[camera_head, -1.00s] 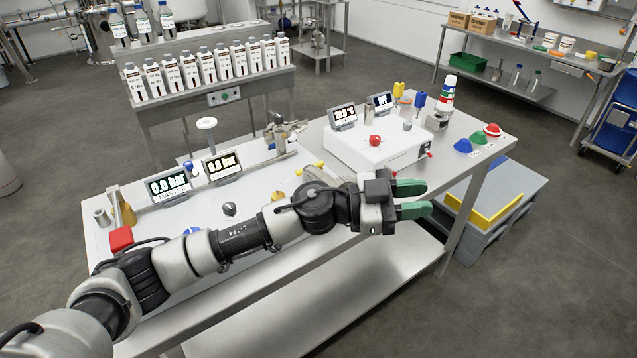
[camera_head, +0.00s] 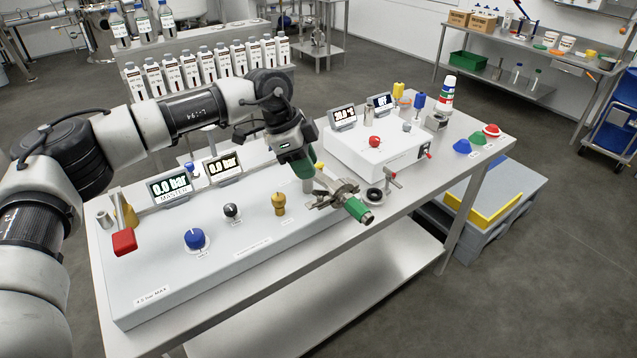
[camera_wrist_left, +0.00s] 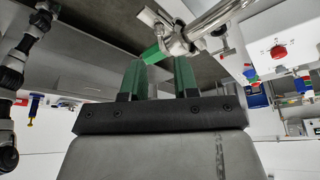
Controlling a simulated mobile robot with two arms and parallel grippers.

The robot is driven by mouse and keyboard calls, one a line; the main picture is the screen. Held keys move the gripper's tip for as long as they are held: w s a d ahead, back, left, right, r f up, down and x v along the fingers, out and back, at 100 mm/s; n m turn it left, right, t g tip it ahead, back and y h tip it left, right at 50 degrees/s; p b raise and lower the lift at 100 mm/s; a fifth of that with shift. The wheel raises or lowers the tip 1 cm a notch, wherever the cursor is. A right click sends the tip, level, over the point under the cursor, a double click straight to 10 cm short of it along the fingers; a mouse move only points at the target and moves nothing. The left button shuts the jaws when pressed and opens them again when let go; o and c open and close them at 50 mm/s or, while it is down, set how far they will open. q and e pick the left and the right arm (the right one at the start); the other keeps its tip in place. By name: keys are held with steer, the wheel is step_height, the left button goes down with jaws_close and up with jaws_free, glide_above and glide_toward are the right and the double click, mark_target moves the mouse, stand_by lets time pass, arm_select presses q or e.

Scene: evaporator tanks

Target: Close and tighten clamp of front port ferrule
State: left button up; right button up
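The silver clamp and port fittings (camera_head: 335,193) stick out at the front right of the white panel box, with a green-ended piece (camera_head: 358,211) pointing toward the front. The clamp fittings also show in the left wrist view (camera_wrist_left: 176,42), just beyond the fingertips, with the green end (camera_wrist_left: 152,54) near them. I cannot tell how far the clamp is closed. My left gripper (camera_head: 311,168) points down just behind and above the clamp. In the left wrist view, its green fingers (camera_wrist_left: 158,68) are apart with nothing between them. My right gripper is not in view.
The white panel box (camera_head: 190,275) carries blue, black and yellow knobs and a red handle (camera_head: 124,242). A white heater box (camera_head: 345,150) stands behind. Floor in front is free.

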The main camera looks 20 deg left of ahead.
mark_target(319, 190)
arm_select(q)
steer(key=p+x, duration=0.1)
steer(key=x, duration=0.5)
steer(key=shift+d+f, duration=0.2)
steer(key=shift+f, duration=0.05)
jaws_close()
